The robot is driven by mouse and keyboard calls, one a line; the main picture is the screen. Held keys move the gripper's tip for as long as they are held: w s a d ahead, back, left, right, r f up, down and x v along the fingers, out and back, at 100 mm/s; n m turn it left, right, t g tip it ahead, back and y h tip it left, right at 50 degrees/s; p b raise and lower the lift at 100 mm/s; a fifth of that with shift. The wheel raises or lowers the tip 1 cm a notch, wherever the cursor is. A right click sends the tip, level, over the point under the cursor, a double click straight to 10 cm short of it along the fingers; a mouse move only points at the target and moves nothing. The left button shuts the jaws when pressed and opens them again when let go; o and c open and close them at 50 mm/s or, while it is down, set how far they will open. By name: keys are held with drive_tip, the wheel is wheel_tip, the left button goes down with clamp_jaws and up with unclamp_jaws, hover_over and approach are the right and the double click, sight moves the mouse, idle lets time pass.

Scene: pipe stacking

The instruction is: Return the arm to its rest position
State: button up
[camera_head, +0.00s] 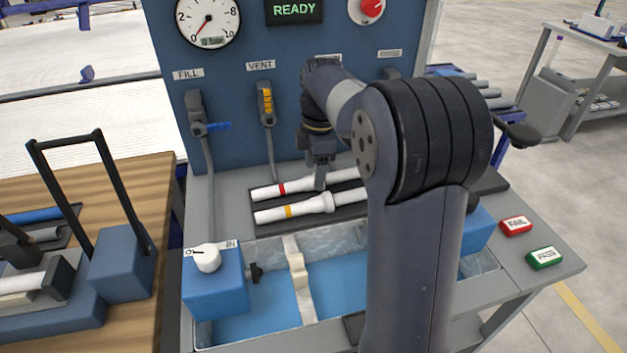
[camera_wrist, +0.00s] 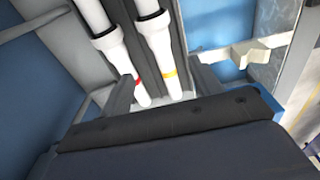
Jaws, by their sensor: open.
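My gripper (camera_head: 318,172) is above the dark rack behind the water basin, close to two white pipes. In the wrist view my gripper (camera_wrist: 165,95) has its two fingers spread apart, with nothing held between them. The red-banded pipe (camera_head: 270,191) lies at the back of the rack, and it also shows in the wrist view (camera_wrist: 113,50). The yellow-banded pipe (camera_head: 305,208) lies in front of it, and it also shows in the wrist view (camera_wrist: 157,40). My arm is bent forward over the bench and hides the right part of the rack and basin.
A blue panel (camera_head: 235,105) with a gauge (camera_head: 207,18) and valve handles rises behind the rack. The basin (camera_head: 335,285) has a blue block with a white knob (camera_head: 207,258) at its left. Red (camera_head: 515,225) and green (camera_head: 543,258) buttons sit at right. A wooden table (camera_head: 100,195) stands left.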

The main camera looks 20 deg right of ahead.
sight(311, 201)
drive_tip(key=shift+r, duration=0.45)
drive_tip(key=shift+f, duration=0.15)
drive_tip(key=shift+a+f+b, duration=0.15)
drive_tip(key=shift+a+f, duration=0.05)
drive_tip(key=shift+f, duration=2)
drive_tip(key=shift+a+f+b, duration=0.15)
drive_tip(key=shift+f, duration=2)
